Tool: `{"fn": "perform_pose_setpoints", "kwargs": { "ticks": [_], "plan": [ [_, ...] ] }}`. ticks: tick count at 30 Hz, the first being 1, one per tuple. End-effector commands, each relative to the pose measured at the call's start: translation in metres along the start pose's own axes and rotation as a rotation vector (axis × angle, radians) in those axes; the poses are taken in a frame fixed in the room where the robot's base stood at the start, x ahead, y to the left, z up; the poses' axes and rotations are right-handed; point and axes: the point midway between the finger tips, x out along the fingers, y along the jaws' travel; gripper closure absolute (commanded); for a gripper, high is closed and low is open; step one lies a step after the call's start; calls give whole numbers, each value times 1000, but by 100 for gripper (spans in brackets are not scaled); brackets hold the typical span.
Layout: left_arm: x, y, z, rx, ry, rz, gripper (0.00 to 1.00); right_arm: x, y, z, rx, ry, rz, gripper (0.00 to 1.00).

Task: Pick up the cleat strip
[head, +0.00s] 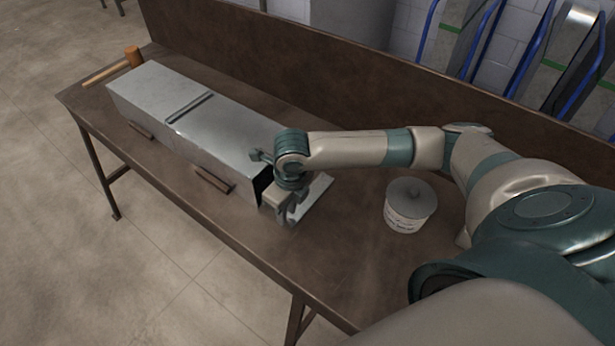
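My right gripper (287,213) points down at the near right end of a long grey sheet-metal duct (225,130) on the workbench. A flat, pale metal piece (318,190) lies on the bench beside and partly behind this gripper. It may be the cleat strip, but the gripper hides part of it. A narrow metal strip (189,107) also lies across the top of the duct, near its middle. The gap between my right fingers is too small to judge, and I cannot tell whether they touch the pale piece. My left gripper is out of view.
The brown workbench (240,225) has a raised back board (300,65). A white lidded tub (409,205) stands right of the gripper. A mallet (115,68) lies at the far left end. Small brown blocks (213,179) sit along the duct's near side. The bench front is clear.

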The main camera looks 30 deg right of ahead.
Motion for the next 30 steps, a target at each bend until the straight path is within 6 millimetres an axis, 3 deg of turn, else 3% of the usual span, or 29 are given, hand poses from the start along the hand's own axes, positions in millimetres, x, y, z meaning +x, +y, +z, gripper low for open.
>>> {"fn": "perform_pose_setpoints", "kwargs": {
  "ticks": [5,18,21,22,30],
  "plan": [
    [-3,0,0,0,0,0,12,11,0,-1,-1,0,-1,76],
    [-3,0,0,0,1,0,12,11,0,0,-2,0,-1,76],
    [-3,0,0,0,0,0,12,11,0,0,-1,0,-1,97],
    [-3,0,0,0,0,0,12,11,0,0,-1,0,-1,100],
    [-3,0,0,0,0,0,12,11,0,0,-1,0,-1,100]
  ]
}}
